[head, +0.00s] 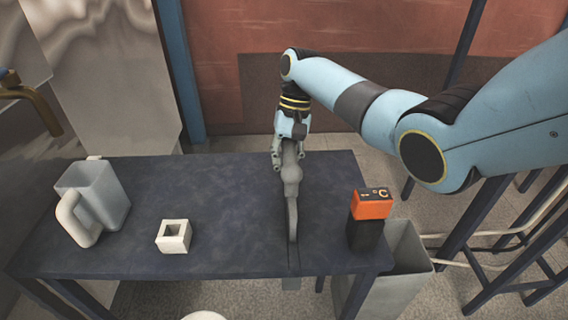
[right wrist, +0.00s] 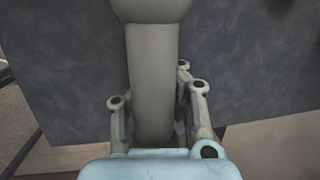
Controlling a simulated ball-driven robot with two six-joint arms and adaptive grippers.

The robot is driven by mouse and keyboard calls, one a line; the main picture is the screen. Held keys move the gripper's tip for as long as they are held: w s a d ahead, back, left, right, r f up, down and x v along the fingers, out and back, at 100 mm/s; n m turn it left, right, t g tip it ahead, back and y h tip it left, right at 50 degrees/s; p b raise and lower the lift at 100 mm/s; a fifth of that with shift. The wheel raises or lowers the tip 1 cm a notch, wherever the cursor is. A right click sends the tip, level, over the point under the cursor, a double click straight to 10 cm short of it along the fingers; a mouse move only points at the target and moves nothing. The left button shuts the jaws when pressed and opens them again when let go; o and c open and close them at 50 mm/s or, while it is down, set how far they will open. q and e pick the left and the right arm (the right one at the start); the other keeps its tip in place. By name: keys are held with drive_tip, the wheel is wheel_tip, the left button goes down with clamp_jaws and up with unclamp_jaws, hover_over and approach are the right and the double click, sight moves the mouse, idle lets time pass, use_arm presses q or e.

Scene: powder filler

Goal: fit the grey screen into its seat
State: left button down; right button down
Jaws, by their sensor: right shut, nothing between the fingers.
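A long grey piece (head: 291,190) with a thick rounded knob lies along the dark table, its near end by a narrow slot (head: 293,262) at the front edge. It may be the grey screen seen edge-on, but I cannot tell for sure. My right gripper (head: 289,158) is at its far end, pointing down. In the right wrist view, the grey piece (right wrist: 153,75) runs up between my right gripper's fingers (right wrist: 158,98), which look to be on either side of it. The right gripper is shut with no grip on it. My left gripper is not in view.
A grey jug (head: 108,193) and a white square block with a hole (head: 173,245) stand on the left of the table (head: 225,180). An orange and black device (head: 371,207) stands at the right edge. A grey bin (head: 405,265) is below it. The table's middle left is clear.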

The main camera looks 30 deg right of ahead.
drive_tip(key=shift+f+b, duration=1.75)
drive_tip(key=shift+f, duration=0.95)
drive_tip(key=c, duration=1.4)
unclamp_jaws()
drive_tip(key=v, duration=1.2)
drive_tip(key=shift+a, duration=0.1)
